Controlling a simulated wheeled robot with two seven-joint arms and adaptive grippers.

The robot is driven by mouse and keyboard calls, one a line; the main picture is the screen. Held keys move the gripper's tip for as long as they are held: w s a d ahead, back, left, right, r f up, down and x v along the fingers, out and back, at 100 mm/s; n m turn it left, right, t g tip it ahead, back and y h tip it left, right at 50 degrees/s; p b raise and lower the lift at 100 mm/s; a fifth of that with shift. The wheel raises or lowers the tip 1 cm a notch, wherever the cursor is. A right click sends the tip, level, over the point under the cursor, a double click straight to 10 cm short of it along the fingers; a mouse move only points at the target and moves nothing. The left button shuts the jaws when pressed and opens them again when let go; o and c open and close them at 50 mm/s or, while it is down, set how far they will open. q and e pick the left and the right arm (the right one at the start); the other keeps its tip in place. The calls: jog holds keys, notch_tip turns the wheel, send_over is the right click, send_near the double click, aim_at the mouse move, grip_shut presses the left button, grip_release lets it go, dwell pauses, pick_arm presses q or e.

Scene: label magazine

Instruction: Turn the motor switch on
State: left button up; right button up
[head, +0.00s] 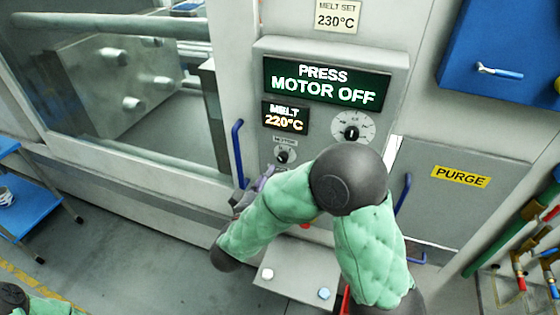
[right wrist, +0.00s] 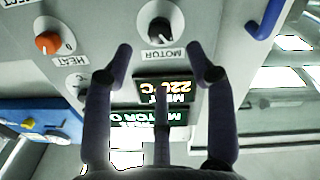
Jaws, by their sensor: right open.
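The motor switch is a small dark knob (head: 283,156) on a pale round plate, under a "MOTOR" label on the grey panel. In the right wrist view, the motor switch (right wrist: 160,31) appears at top centre with its label inverted. My right gripper (right wrist: 159,58) is open and empty there, its fingertips to either side just below the knob and apart from it. In the head view, the right gripper (head: 257,187) is partly hidden by my green arm, just below left of the switch. The display (head: 326,82) reads "PRESS MOTOR OFF". My left gripper is out of view.
A larger dial (head: 351,130) sits right of the "MELT 220°C" readout (head: 285,117). Blue handles (head: 238,151) stand beside the panel. An orange heat knob (right wrist: 47,42) shows in the right wrist view. A grey ledge with buttons (head: 290,284) juts out below.

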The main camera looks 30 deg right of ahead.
aim_at(281, 160)
jog(key=x, duration=0.8)
jog(key=shift+d, duration=0.1)
